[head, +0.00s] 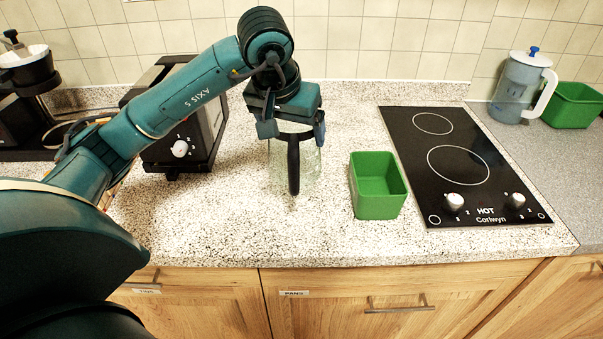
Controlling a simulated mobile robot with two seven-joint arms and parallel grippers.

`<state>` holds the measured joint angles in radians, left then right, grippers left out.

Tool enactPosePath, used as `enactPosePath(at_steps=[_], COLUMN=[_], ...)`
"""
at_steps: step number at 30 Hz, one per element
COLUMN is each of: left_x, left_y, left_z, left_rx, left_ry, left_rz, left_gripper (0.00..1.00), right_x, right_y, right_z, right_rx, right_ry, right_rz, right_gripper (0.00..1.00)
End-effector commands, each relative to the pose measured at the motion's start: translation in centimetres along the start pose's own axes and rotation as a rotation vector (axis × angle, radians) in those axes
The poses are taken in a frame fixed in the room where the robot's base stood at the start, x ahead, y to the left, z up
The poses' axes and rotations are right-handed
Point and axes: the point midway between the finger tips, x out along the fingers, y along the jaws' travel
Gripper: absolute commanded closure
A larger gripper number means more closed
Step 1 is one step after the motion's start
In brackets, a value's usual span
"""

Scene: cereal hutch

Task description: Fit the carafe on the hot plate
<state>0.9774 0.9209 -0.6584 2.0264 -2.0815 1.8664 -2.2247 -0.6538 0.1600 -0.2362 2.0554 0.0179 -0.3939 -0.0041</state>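The clear glass carafe (308,170) stands upright at the middle of the speckled counter, its black handle (293,165) turned toward me. My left gripper (292,131) is above it, pointing down, with its fingers spread to either side of the carafe's top. I cannot tell whether they touch the glass. Part of the rim is hidden by the gripper. A black coffee maker (18,112) stands at the far left, partly cut off, its low plate area (62,133) partly hidden by my arm. A black cooktop marked HOT (420,150) lies on the right. My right gripper is out of view.
A dark boxy appliance with a knob (180,149) stands left of the carafe, behind my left arm. A green bin (378,205) sits between carafe and cooktop. A pitcher (517,90) and another green bin (572,107) stand at the back right. The counter's front middle is clear.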

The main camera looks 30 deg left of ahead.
Motion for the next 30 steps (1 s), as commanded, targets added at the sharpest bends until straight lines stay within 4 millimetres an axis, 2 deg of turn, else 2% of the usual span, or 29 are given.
enactPosePath(at_steps=[3,8,17,30], left_x=[2.1,3.9,7.5,8.4], left_y=[0.0,0.0,0.0,0.0], left_z=[1.0,1.7,3.2,3.5], left_rx=[0.002,0.001,0.0,0.001], left_ry=[-0.006,-0.002,-0.002,0.002], left_rz=[0.0,0.0,0.0,0.0], left_gripper=[0.65,0.65,0.65,0.65], right_x=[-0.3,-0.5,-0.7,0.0], right_y=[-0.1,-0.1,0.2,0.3], right_z=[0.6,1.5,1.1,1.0], right_rx=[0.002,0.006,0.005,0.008], right_ry=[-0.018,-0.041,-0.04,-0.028], right_rz=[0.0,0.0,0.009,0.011], right_gripper=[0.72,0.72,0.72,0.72])
